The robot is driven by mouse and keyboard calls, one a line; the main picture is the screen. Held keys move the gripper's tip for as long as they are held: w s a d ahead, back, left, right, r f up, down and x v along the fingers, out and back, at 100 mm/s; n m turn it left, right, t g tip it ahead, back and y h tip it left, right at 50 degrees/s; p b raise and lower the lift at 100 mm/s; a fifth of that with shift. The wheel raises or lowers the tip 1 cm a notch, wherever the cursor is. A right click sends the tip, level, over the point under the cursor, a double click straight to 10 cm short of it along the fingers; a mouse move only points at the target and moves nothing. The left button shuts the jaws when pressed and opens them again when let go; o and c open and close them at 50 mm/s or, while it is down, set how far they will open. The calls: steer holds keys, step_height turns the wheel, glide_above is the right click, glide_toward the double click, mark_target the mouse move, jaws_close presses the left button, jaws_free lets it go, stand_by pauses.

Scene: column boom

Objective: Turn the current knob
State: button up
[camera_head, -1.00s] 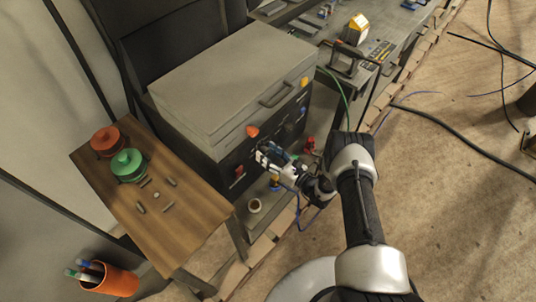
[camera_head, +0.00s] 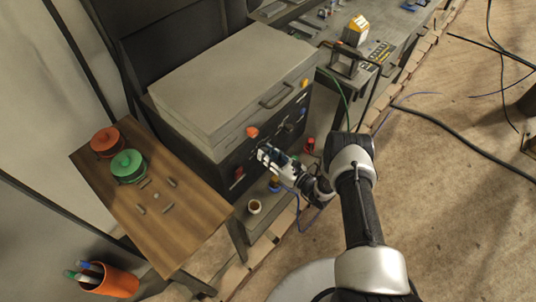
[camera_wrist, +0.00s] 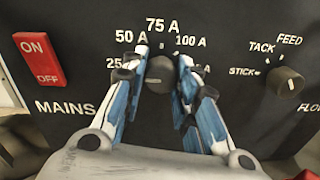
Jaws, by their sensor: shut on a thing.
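The current knob (camera_wrist: 159,74) is a dark round knob on the black front panel, below the 75 A mark in the wrist view. Marks for 25, 50, 75 and 100 A are printed around it. My gripper (camera_wrist: 162,62) has one blue-and-white finger on each side of the knob and is shut on it. The fingers hide the knob's sides, and I cannot tell its exact pointer setting. In the head view my gripper (camera_head: 264,154) is at the front of the grey machine (camera_head: 228,85), hiding the knob.
A red ON/OFF mains switch (camera_wrist: 39,59) is left of the knob, and a stick/tack/feed selector knob (camera_wrist: 285,81) is right. A wooden table (camera_head: 195,215) with a red pot (camera_head: 107,142) and a green pot (camera_head: 128,166) stands to the left. Open floor lies right.

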steer(key=shift+m+b, duration=0.3)
steer(key=shift+b, duration=0.05)
steer(key=m+b, duration=0.4)
steer(key=m, duration=0.4)
steer(key=shift+b, duration=0.3)
stand_by(0.3)
steer(key=o, duration=1.1)
steer(key=shift+c, duration=0.2)
